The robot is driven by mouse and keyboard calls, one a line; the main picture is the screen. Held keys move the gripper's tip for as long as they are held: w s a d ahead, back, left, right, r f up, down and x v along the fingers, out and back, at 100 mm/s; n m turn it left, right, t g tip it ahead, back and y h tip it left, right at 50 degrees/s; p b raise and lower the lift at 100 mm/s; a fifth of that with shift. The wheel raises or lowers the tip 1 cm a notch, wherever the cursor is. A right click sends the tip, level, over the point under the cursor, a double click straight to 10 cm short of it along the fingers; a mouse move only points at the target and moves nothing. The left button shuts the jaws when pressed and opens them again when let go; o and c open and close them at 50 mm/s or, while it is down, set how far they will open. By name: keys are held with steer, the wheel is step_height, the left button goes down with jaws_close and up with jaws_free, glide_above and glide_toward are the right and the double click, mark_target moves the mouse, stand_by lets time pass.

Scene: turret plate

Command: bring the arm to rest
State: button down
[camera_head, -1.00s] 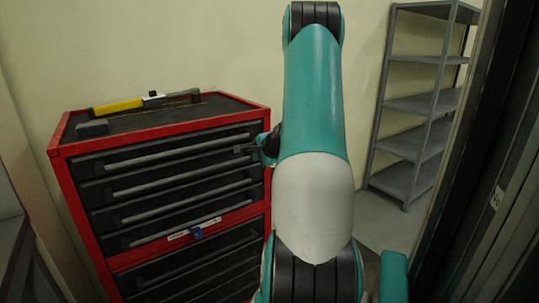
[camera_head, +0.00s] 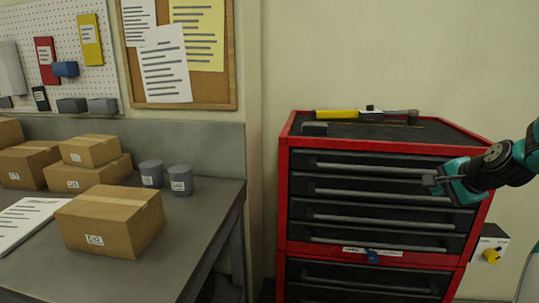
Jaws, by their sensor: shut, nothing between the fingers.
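My gripper (camera_head: 432,182) is at the right of the head view, at the end of my teal and black arm, which reaches in from the right edge. It is shut and empty. It is in front of the right part of the red tool cabinet (camera_head: 284,205), near the level of the second drawer handle from the top. I cannot tell whether it touches the cabinet. The cabinet's visible drawers look shut. Most of my arm is out of the picture.
A yellow-handled tool (camera_head: 338,114) lies on the cabinet top. A grey workbench (camera_head: 210,215) at the left bears several cardboard boxes (camera_head: 112,222) and two grey cans (camera_head: 181,180). A gap separates bench and cabinet.

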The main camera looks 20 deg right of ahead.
steer(key=w+a+r+n+g+y, duration=0.1)
steer(key=a+n+g+y, duration=0.15)
steer(key=a+n, duration=0.75)
steer(key=w+a+r+n+g+y, duration=0.1)
steer(key=a+r+n+y, duration=0.15)
steer(key=a, duration=1.45)
steer(key=s+a+n+g+y, duration=0.1)
steer(key=s+a+n+g, duration=0.4)
steer(key=s+a+n, duration=0.8)
steer(key=s+a, duration=0.4)
steer(key=shift+a+n+g, duration=0.3)
steer(key=shift+n+g, duration=0.05)
